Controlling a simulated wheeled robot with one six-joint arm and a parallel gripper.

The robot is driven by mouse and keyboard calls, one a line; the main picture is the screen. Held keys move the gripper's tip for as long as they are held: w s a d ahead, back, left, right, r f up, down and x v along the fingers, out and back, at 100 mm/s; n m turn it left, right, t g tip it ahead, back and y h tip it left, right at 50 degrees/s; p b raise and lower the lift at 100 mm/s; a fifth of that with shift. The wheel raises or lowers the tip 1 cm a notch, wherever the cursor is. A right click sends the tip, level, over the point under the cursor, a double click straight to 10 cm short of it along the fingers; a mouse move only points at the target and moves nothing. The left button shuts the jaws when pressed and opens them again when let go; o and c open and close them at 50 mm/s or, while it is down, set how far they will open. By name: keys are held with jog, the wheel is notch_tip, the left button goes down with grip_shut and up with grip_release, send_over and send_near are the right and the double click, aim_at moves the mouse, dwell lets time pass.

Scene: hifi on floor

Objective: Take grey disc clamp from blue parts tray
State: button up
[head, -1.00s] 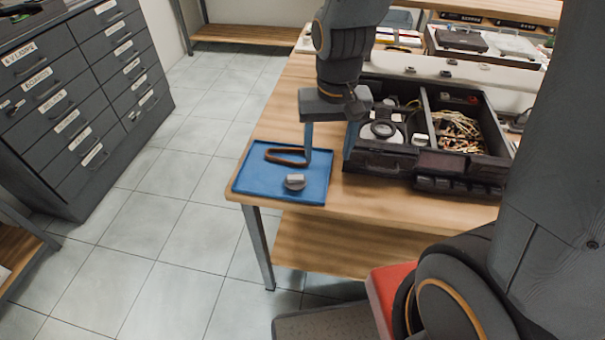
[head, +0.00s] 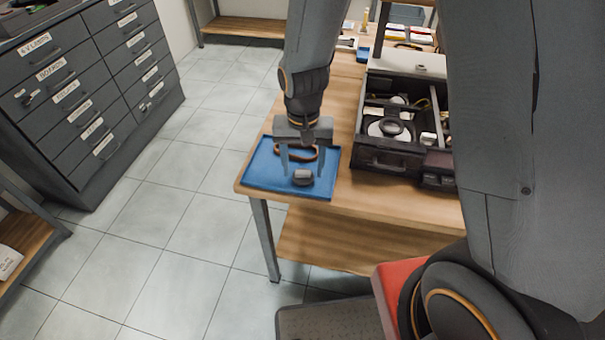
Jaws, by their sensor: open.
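The blue parts tray (head: 262,176) lies flat on the near left corner of the wooden bench. The grey disc clamp (head: 302,177) sits in the tray's front right part. A brown loop-shaped part (head: 281,150) lies behind it, partly hidden by my gripper. My gripper (head: 302,170) points down over the tray, with its fingers apart, one to the left and one to the right of the clamp in the picture. It looks open and empty. I cannot tell whether the fingers touch the clamp or how high they are.
A black compartment box (head: 385,163) with discs and small parts stands right of the tray. The bench (head: 345,193) ends close to the tray's left and front edges. A grey drawer cabinet (head: 95,95) stands at the left, across clear tiled floor.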

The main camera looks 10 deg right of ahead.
jog(key=shift+f, duration=0.8)
jog(key=c, duration=0.8)
jog(key=shift+r, duration=0.2)
